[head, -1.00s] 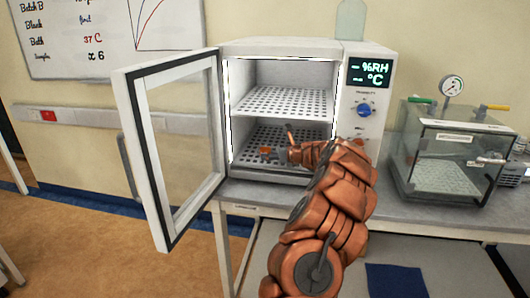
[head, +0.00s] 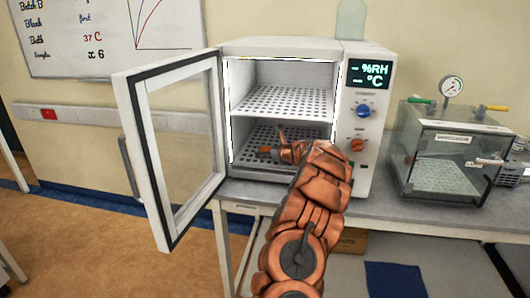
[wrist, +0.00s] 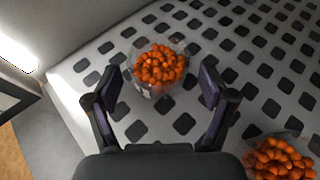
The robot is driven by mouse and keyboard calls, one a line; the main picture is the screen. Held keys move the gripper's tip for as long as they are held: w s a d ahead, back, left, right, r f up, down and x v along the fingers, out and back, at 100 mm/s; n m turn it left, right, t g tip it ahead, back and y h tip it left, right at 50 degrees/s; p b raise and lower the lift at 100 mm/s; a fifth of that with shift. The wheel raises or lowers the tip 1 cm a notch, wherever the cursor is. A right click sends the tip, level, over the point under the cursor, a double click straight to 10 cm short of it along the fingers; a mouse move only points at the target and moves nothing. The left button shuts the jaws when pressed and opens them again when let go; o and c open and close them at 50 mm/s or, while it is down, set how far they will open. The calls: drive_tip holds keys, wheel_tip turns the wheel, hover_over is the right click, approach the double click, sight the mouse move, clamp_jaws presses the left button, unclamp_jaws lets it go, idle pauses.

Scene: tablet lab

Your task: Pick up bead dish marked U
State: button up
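My gripper (wrist: 157,88) is open inside the chamber, low over the perforated lower shelf (wrist: 90,62). A clear dish of orange beads (wrist: 160,66) sits on that shelf just ahead of the fingertips, between their lines, with clear space on both sides. A second dish of orange beads (wrist: 279,158) is at the lower right of the wrist view, outside the right finger and cut off by the frame. A small pale label shows on the nearer side of the first dish, but I cannot read it. In the head view my gripper (head: 270,152) reaches into the chamber's lower level.
The cabinet door (head: 175,150) stands wide open on the left. The upper perforated shelf (head: 285,102) is above my gripper and empty. The chamber's side wall (wrist: 70,25) is close on the left in the wrist view. A clear vacuum box (head: 450,160) stands right of the cabinet.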

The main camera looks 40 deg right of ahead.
drive_tip(key=c, duration=1)
